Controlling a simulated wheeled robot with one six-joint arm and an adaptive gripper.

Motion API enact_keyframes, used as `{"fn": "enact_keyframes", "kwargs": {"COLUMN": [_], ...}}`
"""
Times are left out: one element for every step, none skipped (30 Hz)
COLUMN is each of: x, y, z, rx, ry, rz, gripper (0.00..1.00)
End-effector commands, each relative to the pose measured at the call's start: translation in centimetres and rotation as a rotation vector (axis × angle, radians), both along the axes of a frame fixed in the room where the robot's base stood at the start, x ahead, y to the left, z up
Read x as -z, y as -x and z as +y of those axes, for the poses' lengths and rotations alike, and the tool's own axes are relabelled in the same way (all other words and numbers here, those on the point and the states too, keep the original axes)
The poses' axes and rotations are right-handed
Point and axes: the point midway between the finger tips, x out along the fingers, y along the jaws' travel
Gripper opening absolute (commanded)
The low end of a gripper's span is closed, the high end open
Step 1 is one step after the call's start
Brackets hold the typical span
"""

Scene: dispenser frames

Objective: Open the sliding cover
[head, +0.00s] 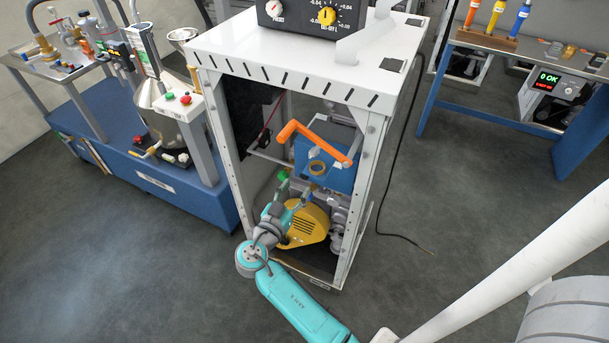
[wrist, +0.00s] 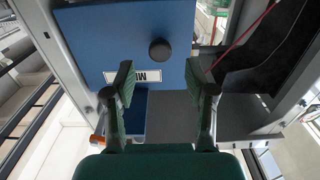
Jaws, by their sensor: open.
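A blue panel (wrist: 110,40) with a round black knob (wrist: 160,50) and a white label fills the upper middle of the wrist view. It appears to be the sliding cover, and it looks closed over what lies behind. In the head view a blue box (head: 341,172) sits inside the white frame, and its knob cannot be made out. My gripper (wrist: 158,72) is open and empty, its two green fingers apart just below the knob in the picture, not visibly touching it. In the head view my gripper (head: 294,190) reaches into the frame beside the box.
The white frame (head: 354,215) has posts on both sides of my arm. An orange handle (head: 300,130) crosses above the blue box, and a yellow housing (head: 307,226) lies below. A blue bench (head: 160,178) stands left. A black cable hangs right; floor there is free.

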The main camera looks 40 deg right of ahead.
Motion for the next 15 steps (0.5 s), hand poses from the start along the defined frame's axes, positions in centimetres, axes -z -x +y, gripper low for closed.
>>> {"fn": "enact_keyframes", "kwargs": {"x": [-0.1, -0.1, -0.1, -0.1, -0.1, 0.0, 0.0, 0.0, 0.0, 0.0, 0.0, 0.0, 0.0, 0.0, 0.0], "y": [-0.3, -0.5, -0.8, -0.9, -1.0, -1.2, -1.4, -1.5, -1.7, -1.8, -1.9, -2.0, -2.1, -2.1, -2.2], "z": [-1.1, -1.6, -2.2, -2.7, -3.1, -3.7, -4.1, -4.4, -4.8, -5.1, -5.3, -5.6, -5.7, -5.8, -5.9], "rx": [0.004, 0.005, 0.003, 0.004, 0.003, 0.002, 0.003, 0.002, 0.001, 0.001, 0.001, 0.001, 0.000, -0.001, -0.002], "ry": [0.000, 0.001, 0.001, 0.001, 0.000, 0.000, 0.000, 0.000, 0.000, 0.000, 0.000, 0.000, -0.001, -0.001, -0.001], "rz": [0.000, -0.001, -0.001, -0.001, 0.000, 0.000, 0.001, 0.000, 0.000, 0.000, 0.000, 0.000, 0.000, 0.000, 0.000], "gripper": [0.55, 0.55, 0.55, 0.55, 0.55, 0.55, 0.55, 0.55, 0.55, 0.55, 0.55, 0.55, 0.55, 0.55, 0.55]}}
